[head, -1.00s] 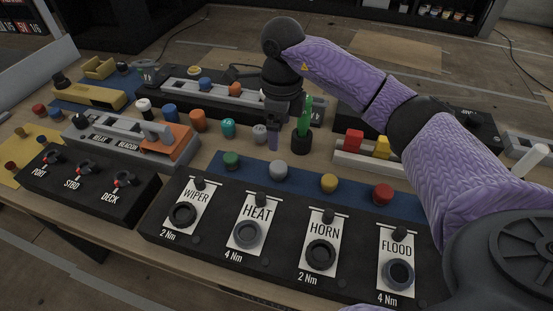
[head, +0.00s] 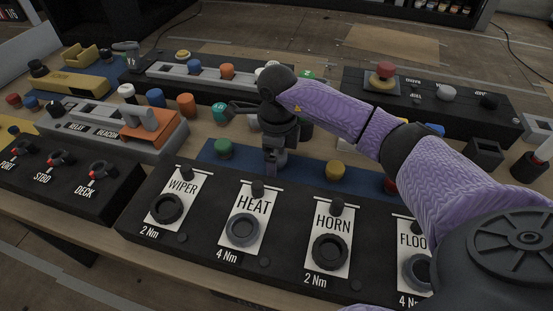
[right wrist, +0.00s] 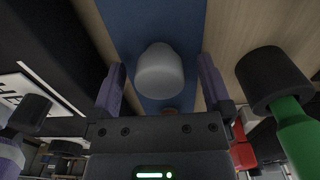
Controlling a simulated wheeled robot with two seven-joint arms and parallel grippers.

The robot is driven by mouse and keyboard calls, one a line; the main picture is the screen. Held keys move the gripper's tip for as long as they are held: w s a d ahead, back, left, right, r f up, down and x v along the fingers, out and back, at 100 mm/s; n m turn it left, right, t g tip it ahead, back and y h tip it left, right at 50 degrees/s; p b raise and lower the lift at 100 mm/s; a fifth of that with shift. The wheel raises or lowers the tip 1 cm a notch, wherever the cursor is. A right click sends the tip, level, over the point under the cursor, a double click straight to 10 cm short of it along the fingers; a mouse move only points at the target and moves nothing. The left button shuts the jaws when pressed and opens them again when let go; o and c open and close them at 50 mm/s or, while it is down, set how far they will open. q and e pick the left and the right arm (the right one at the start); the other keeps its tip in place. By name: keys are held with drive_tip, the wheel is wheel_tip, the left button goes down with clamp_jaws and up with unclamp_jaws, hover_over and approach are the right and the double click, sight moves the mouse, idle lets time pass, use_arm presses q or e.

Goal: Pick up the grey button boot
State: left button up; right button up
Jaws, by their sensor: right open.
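The grey button boot (right wrist: 160,72) shows in the right wrist view as a rounded pale grey cap on the blue mat (right wrist: 137,22). It lies between the two spread fingers of my right gripper (right wrist: 160,88), with a visible gap on each side. In the head view my right gripper (head: 271,166) points down over the blue mat (head: 308,178), behind the HEAT label, and hides the boot. The right gripper is open and appears empty. My left gripper is in neither current view.
A green boot (head: 223,149), yellow boot (head: 335,170) and partly hidden red boot (head: 391,186) share the mat. The black labelled panel (head: 205,245) stands in front. A green-handled object (right wrist: 297,135) with a black cylinder (right wrist: 272,78) is close beside the right finger in the wrist view.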

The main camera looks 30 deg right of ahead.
drive_tip(key=c, duration=1.3)
use_arm(q)
drive_tip(key=shift+w+d, duration=0.1)
drive_tip(key=shift+d, duration=0.15)
use_arm(e)
drive_tip(key=shift+r, duration=0.1)
wheel_tip(320, 180, up, 10)
drive_tip(key=p, duration=0.3)
use_arm(q)
drive_tip(key=r, duration=0.2)
drive_tip(key=w+d+r, duration=0.1)
drive_tip(key=shift+t, duration=0.3)
drive_tip(key=shift+w, duration=0.1)
